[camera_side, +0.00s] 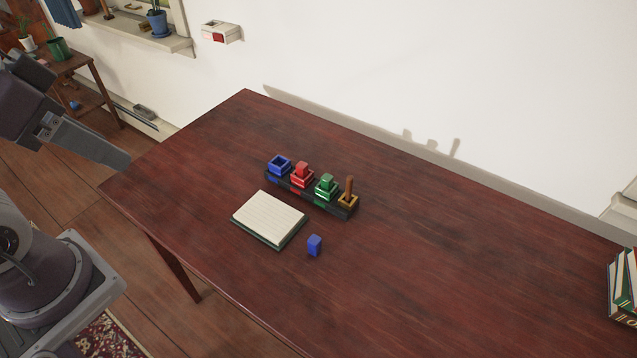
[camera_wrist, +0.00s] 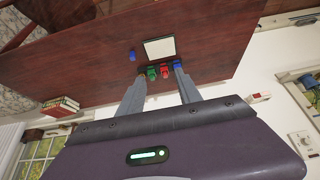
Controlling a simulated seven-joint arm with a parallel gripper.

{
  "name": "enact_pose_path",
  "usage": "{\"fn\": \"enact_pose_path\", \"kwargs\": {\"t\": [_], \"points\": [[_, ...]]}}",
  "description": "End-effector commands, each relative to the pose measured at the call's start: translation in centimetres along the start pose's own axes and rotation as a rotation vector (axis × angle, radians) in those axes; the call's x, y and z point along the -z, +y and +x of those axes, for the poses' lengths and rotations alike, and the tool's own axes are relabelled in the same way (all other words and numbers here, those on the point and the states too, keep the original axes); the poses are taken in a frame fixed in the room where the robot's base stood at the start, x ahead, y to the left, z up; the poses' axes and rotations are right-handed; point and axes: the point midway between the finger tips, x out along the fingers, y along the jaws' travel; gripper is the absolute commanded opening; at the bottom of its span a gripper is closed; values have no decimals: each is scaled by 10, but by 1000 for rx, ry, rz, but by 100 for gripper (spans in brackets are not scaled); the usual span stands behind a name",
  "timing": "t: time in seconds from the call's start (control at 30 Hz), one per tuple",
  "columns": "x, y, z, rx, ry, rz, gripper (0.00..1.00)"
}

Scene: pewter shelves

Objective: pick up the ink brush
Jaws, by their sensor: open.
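A brown upright stick (camera_side: 350,186), which looks like the ink brush, stands in a yellow-gold cup (camera_side: 348,200) at the right end of a dark rack (camera_side: 320,204). The rack also holds blue, red and green cups. In the wrist view a small brown part of the stick (camera_wrist: 139,74) shows near the left fingertip, mostly unclear at this size. My gripper (camera_wrist: 160,80) is open and empty, its two fingers apart. In the side view my gripper (camera_side: 118,154) is at the far left, off the table's left edge and well away from the rack.
An open cream notepad (camera_side: 268,216) lies in front of the rack, with a small blue block (camera_side: 314,245) to its right. Books (camera_side: 622,288) stand at the table's right end. The rest of the dark red table (camera_side: 440,270) is clear. A white wall runs behind it.

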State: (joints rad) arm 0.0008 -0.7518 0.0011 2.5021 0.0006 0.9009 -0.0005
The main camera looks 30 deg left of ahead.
Motion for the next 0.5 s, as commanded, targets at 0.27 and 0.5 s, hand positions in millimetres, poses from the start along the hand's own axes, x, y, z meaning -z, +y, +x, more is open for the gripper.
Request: {"fn": "enact_pose_path", "kwargs": {"t": [0.27, 0.5], "points": [[2, 0, 0, -2, -1, -4, 38], [98, 24, 16, -146, -190, -435, 38]]}}
